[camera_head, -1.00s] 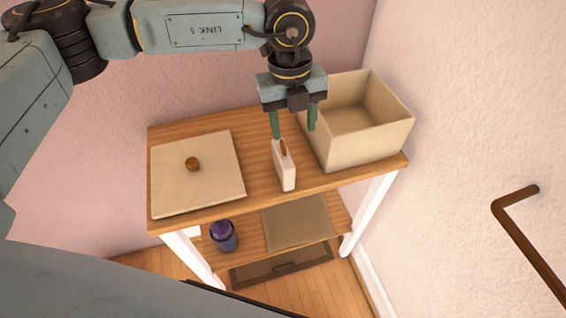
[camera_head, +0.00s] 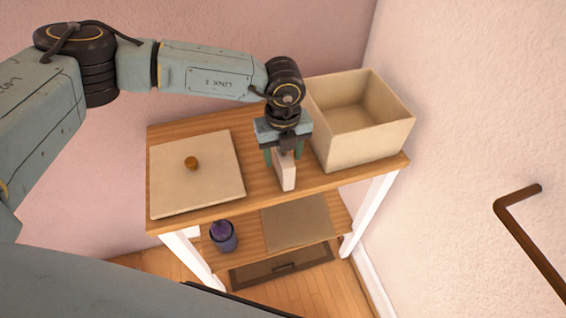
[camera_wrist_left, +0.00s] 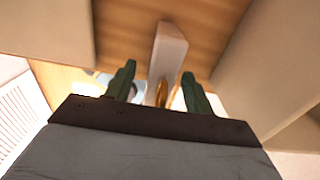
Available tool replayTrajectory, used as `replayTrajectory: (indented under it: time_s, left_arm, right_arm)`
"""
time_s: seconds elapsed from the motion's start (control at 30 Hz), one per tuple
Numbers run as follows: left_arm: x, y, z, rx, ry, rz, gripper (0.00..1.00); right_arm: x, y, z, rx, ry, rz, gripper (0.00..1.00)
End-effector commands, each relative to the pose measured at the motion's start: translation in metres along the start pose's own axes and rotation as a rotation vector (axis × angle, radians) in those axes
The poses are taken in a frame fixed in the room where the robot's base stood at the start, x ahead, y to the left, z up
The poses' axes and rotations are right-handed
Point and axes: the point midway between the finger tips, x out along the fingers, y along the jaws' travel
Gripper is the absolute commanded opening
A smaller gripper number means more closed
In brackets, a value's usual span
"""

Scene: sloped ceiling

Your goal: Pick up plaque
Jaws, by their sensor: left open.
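The plaque (camera_head: 287,174) is a small, pale upright block standing on the wooden table top, between a flat lid and an open box. My left gripper (camera_head: 281,160) is right over it, pointing down, with its green fingers at either side of the plaque's upper part. In the left wrist view the plaque (camera_wrist_left: 168,55) lies between the two open fingers (camera_wrist_left: 160,82), and a brownish-gold detail shows on it near the palm. The gripper hides part of the plaque in the head view. My right gripper is not in view.
The open beige box (camera_head: 369,144) stands close on the right of the plaque. The flat beige lid (camera_head: 197,190) with a brown knob lies to the left. A dark purple cup (camera_head: 222,238) sits on the lower shelf (camera_head: 250,243). A brown rail (camera_head: 520,235) is on the right wall.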

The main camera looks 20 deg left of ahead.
Motion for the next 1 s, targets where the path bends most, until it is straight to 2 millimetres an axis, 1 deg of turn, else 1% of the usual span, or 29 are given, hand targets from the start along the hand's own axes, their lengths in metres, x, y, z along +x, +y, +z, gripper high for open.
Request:
replayTrajectory:
  time_s: [0.03, 0.1, 0.33, 0.73, 1.0]
  left_arm:
    - [0.0052, -0.0001, 0.0001, 0.0, 0.0, 0.0, 0.53]
    - [0.0089, 0.0, 0.0001, 0.0, 0.0, -0.001, 0.53]
    - [0.0095, 0.0, 0.0001, 0.0, 0.0, -0.001, 0.53]
    - [0.0091, -0.0001, 0.0001, 0.0, 0.0, -0.001, 0.0]
    - [0.0078, -0.0007, 0.0005, 0.0, -0.001, -0.003, 0.0]
  right_arm:
    - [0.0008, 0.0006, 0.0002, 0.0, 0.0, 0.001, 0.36]
    - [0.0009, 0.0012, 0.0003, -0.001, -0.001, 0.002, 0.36]
    - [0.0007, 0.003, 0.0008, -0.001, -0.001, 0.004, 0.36]
    - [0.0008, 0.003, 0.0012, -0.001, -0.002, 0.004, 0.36]
    - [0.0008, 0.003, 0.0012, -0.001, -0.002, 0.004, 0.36]
